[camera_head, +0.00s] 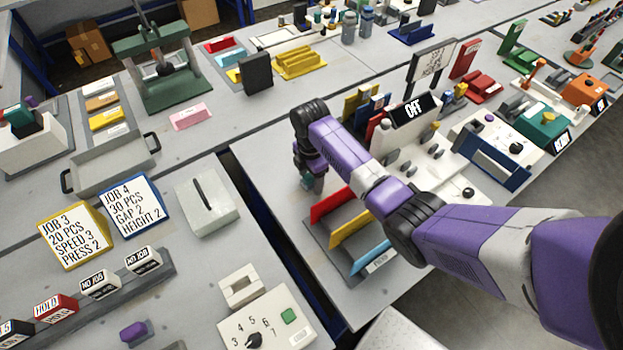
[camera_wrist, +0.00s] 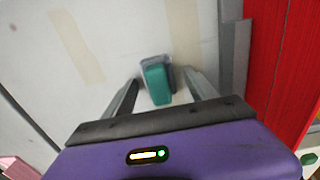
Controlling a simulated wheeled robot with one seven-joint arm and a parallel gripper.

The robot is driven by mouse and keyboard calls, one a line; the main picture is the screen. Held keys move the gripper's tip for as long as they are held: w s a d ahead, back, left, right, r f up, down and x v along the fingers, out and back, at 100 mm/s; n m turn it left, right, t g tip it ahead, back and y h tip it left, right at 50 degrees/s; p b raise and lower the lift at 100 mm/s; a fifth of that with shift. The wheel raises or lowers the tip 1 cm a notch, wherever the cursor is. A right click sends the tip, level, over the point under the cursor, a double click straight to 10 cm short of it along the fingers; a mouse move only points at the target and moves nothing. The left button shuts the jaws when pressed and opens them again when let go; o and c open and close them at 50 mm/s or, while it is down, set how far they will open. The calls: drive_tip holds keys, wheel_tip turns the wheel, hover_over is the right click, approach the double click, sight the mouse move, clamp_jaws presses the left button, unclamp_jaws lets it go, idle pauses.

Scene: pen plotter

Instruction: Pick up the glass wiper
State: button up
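A small teal block-like piece with a grey-blue part behind it, which looks like the glass wiper (camera_wrist: 157,84), lies on the pale table in the wrist view. My gripper (camera_wrist: 160,78) is open, with one finger on each side of it and gaps between the fingers and the piece. In the head view my gripper (camera_head: 305,176) points down at the table, and a bit of teal (camera_head: 318,184) shows beside its fingers. Most of the wiper is hidden there by the gripper.
A rack with upright red (camera_head: 332,204), yellow (camera_head: 350,228) and blue (camera_head: 372,258) plates stands close by; the red plate also shows at right in the wrist view (camera_wrist: 280,70). A white control console (camera_head: 425,160) with an OFF sign is right. A dark gap (camera_head: 270,220) separates the tables.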

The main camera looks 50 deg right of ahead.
drive_tip(key=c, duration=1.3)
drive_tip(key=shift+c, duration=0.2)
wheel_tip(320, 180, up, 20)
drive_tip(key=p, duration=0.3)
